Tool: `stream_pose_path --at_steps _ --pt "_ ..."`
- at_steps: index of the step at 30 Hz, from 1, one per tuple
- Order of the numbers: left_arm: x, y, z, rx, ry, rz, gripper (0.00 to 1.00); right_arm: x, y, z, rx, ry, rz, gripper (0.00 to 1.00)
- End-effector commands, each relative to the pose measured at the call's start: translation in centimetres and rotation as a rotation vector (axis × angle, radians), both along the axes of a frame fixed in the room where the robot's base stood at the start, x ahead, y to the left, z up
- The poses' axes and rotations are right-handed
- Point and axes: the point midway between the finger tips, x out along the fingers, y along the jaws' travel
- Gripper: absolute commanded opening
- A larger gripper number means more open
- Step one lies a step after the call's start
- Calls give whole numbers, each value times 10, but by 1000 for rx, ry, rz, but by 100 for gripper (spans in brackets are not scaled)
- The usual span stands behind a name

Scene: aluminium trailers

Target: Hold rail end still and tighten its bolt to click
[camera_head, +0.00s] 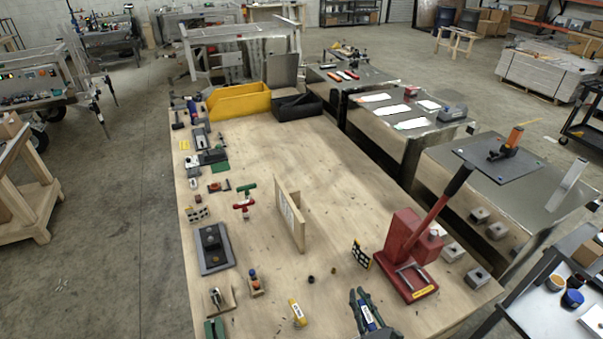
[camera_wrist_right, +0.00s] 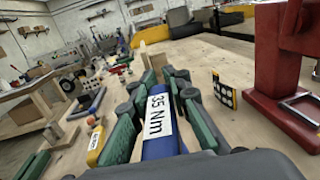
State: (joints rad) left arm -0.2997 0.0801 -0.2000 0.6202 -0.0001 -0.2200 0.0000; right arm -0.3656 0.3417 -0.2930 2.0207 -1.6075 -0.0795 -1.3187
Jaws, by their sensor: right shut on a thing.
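My right gripper (camera_head: 367,312) is low in the head view, over the near edge of the wooden table. In the right wrist view its green-padded fingers (camera_wrist_right: 155,110) are shut on a blue tool handle (camera_wrist_right: 158,130) with a white "35 Nm" label. The far end of this tool is hidden behind the fingers. A yellow labelled tool (camera_head: 297,312) lies on the table left of the gripper and also shows in the right wrist view (camera_wrist_right: 96,146). I cannot make out a rail end or its bolt with certainty. My left gripper is not in view.
A red lever press (camera_head: 407,255) stands right of the gripper, with a dotted card (camera_head: 361,254) beside it. An upright wooden board (camera_head: 289,213) stands mid-table. Small tools and a grey plate (camera_head: 214,262) line the left edge. Yellow (camera_head: 240,102) and black bins are at the back. The table (camera_head: 320,150) behind the board is clear.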

Motion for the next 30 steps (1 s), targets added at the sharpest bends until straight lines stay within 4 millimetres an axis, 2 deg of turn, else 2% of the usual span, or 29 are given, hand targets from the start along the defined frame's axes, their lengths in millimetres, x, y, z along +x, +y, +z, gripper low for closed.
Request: stream_pose_path --at_steps 1,6,12,18,27,30 --pt "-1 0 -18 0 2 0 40 -6 1 -14 3 -6 -15 0" --pt "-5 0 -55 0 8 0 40 -28 -3 -39 6 -13 -94 0" --pt "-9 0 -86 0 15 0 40 -48 -11 -62 5 1 -177 0" --pt "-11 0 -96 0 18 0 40 -57 -16 -70 3 15 -216 0" --pt "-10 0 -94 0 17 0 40 -58 -16 -69 2 16 -220 0" --pt "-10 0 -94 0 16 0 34 -58 -16 -69 2 16 -220 0"
